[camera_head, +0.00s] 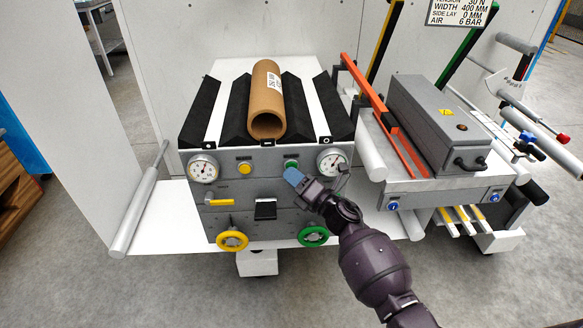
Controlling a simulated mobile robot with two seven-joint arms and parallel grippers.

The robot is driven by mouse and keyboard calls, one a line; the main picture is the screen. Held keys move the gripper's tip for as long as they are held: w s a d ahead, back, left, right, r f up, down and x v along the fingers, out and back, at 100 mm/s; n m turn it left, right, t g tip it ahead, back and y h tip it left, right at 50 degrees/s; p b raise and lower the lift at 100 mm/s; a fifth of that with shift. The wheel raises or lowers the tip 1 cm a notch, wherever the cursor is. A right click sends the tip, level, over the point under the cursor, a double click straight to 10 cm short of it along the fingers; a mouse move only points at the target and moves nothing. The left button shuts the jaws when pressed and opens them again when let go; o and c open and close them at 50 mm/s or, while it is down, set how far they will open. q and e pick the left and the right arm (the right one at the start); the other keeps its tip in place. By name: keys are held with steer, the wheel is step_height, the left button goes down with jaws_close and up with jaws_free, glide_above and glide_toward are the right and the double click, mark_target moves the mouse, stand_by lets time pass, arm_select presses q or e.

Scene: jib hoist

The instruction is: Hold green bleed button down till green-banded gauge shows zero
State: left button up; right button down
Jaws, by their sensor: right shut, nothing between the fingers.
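The green bleed button (291,163) is on the upper right of the grey front panel, beside the right-hand gauge (331,162). That gauge has a white face and a dark needle. Its band colour and exact reading are too small to tell. My right gripper (293,175) comes from the lower right, shut and empty, with its blue fingertips just below the green button in the picture. The button's lower edge is close to the fingertips, and I cannot tell whether they touch it. My left gripper is not in view.
A yellow button (245,168) and a left-hand gauge (203,169) share the panel. Below are a yellow handwheel (232,240) and a green handwheel (313,236). A cardboard tube (267,98) lies on top. A grey machine (440,125) with an orange bar (378,105) stands right.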

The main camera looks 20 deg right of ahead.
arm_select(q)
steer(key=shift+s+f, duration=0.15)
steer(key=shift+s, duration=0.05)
arm_select(e)
steer(key=shift+w+r, duration=0.2)
steer(key=shift+r, duration=0.1)
steer(key=shift+w+d+r, duration=0.1)
steer(key=shift+d+r, duration=0.1)
steer(key=shift+r, duration=0.15)
stand_by(1.6)
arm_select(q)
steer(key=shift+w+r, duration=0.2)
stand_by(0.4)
arm_select(e)
steer(key=shift+s+a+f, duration=0.15)
steer(key=shift+s+f, duration=0.1)
steer(key=shift+s, duration=0.1)
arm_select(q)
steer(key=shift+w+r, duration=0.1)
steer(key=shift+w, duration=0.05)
arm_select(e)
steer(key=shift+s+a+f, duration=0.15)
steer(key=shift+s+f, duration=0.15)
